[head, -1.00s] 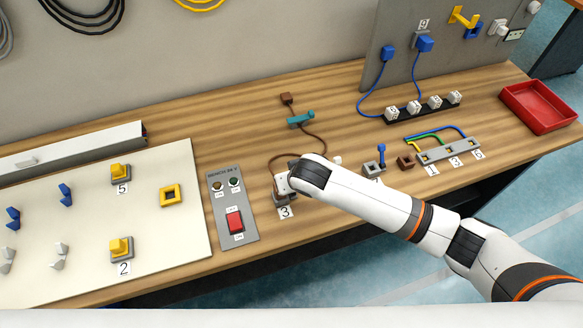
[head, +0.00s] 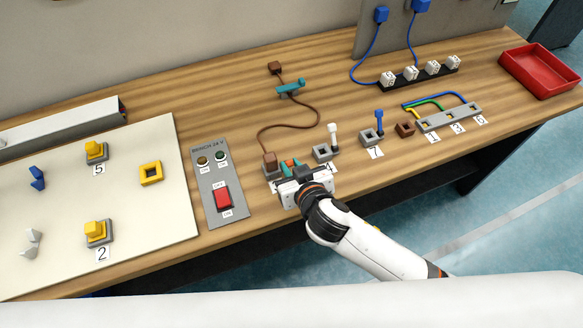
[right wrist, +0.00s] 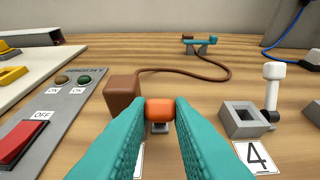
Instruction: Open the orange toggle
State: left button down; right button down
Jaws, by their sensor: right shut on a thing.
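The orange toggle (right wrist: 160,110) sits between the teal fingertips of my right gripper in the right wrist view. The fingertips touch its left and right sides, and a small grey base shows below it. In the head view my right gripper (head: 289,167) is shut on the orange toggle, low at the front part of the bench, just right of a brown block (head: 270,161). Most of the toggle's mount is hidden by the fingers and the gripper body. My left gripper is not in view.
The brown block's cable runs back to a teal clamp (head: 291,88). A white-lever toggle (head: 324,152) stands close on the right, with a blue-lever toggle (head: 371,137) beyond. A switch panel with a red switch (head: 222,198) is on the left. The bench's front edge is near.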

dwell(0.4)
jog(key=c, duration=1.3)
grip_release()
jog(key=b+v, duration=0.1)
jog(key=v, duration=1.1)
jog(key=shift+d, duration=0.1)
